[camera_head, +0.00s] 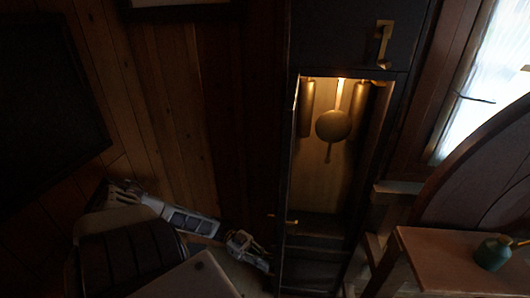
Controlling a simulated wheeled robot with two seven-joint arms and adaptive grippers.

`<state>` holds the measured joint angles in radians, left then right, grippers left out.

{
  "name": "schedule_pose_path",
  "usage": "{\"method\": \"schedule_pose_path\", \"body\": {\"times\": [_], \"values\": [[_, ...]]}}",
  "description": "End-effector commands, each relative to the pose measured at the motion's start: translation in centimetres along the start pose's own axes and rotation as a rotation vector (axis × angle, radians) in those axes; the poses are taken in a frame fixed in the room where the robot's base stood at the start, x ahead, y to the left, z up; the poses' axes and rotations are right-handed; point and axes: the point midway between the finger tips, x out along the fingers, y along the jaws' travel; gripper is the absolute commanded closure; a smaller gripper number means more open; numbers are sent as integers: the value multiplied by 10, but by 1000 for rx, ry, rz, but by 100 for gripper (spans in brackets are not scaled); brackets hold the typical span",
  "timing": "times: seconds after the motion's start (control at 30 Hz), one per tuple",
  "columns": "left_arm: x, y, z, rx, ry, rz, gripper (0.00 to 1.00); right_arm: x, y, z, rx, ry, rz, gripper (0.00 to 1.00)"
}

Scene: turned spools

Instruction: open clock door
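A tall dark clock case (297,170) stands in the middle of the camera_head view. Its lit inside shows a round brass pendulum (333,126) and brass weights (306,105). A small brass handle (290,221) sits low on the case's left side. A larger brass handle (382,46) is on the dark upper panel. I cannot tell whether glass covers the lit opening. My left gripper (264,265) is below and left of the low handle, apart from it, by the case's lower left edge. Its fingers are too small and dark to read. My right gripper is out of view.
A wooden table (430,258) with a green pot (493,253) stands at the lower right. A curved wooden piece (490,165) and a bright window (490,75) are at the right. A wood-panelled wall (150,110) and a dark screen-like panel (45,110) are at the left.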

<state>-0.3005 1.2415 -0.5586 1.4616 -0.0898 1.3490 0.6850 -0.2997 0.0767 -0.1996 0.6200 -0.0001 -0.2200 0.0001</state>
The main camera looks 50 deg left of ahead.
Motion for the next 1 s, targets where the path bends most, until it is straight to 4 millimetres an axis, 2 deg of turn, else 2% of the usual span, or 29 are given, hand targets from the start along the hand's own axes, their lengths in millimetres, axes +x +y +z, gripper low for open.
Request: {"method": "schedule_pose_path", "body": {"times": [0.27,0.37,0.57,0.77,1.0], "values": [[0,0,0,1,0,0,81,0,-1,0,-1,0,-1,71],[0,0,0,1,-1,0,81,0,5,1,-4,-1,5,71],[-7,0,0,0,-1,0,81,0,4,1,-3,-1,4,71],[-26,0,0,0,-3,-1,81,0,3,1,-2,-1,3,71],[-59,-1,0,0,-3,-2,81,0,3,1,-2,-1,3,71]]}}
